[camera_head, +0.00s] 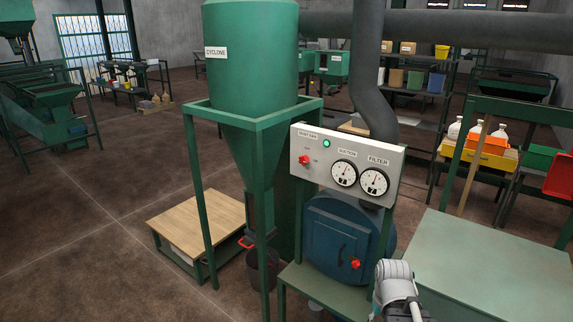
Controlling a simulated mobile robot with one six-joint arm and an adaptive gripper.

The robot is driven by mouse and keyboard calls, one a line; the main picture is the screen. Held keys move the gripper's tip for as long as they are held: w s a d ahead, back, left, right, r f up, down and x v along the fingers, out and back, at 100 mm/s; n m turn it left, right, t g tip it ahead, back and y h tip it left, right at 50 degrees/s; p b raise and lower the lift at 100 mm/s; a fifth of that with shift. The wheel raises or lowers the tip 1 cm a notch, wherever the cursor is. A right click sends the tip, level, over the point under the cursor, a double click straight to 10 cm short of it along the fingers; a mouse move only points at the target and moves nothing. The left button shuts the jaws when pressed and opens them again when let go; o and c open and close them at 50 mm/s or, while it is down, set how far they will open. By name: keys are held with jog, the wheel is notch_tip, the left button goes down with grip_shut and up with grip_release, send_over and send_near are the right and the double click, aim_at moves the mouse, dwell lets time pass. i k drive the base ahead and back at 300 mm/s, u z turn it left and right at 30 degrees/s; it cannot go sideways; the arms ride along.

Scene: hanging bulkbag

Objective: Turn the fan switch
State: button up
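The fan switch (304,160) is a small red knob at the left of a pale grey control panel (333,187). Small marks sit beside it, too small to read surely. A green lamp (326,143) glows to its upper right. Two round dials, marked suction (344,174) and filter (374,182), sit to its right. Part of my arm shows at the bottom right, below the panel and apart from the switch. I cannot make out my gripper's fingers in this view. Nothing covers the switch.
A green cyclone (250,55) on a green frame stands left of the panel. A blue round housing (340,245) with a red knob (355,264) sits below it. A grey-green table (480,265) is at right. A wood-topped platform (200,228) stands at left, with open floor beyond.

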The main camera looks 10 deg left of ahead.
aim_at(303, 160)
jog(key=u, duration=0.75)
jog(key=k, duration=0.8)
jog(key=u, duration=0.6)
jog(key=k, duration=0.55)
jog(key=z, duration=0.05)
jog(key=i, duration=1.75)
jog(key=z, duration=0.05)
